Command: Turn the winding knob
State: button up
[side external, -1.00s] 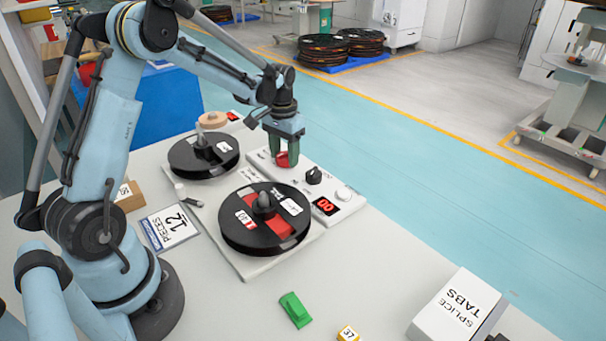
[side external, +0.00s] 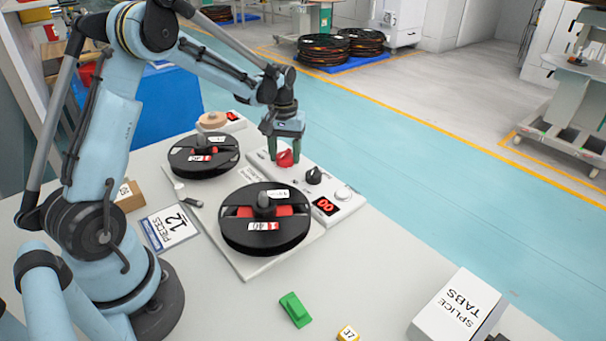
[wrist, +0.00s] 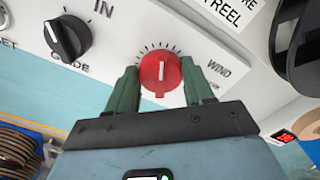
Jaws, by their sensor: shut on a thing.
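The winding knob is red with a white pointer line; it shows in the side view (side external: 284,158) and in the wrist view (wrist: 160,73). It sits on the white control panel (side external: 318,187), beside the printed word WIND. My gripper (side external: 284,155) is over the knob, and its green fingers stand on either side of it. In the wrist view my gripper (wrist: 160,80) is shut on the knob, whose pointer is roughly upright in the picture. Two black reels, a near one (side external: 265,238) and a far one (side external: 203,163), sit on the light base plate beside the panel.
A black knob (side external: 314,175) and a red display (side external: 326,206) sit close to the red knob on the panel. The table between is clear.

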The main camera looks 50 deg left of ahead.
aim_at(286, 154)
jog(key=shift+n, duration=1.5)
jog(key=o, duration=1)
jog(key=shift+o, duration=0.2)
notch_tip(286, 154, up, 12)
jog(key=shift+d+r, duration=0.1)
jog(key=shift+r, duration=0.05)
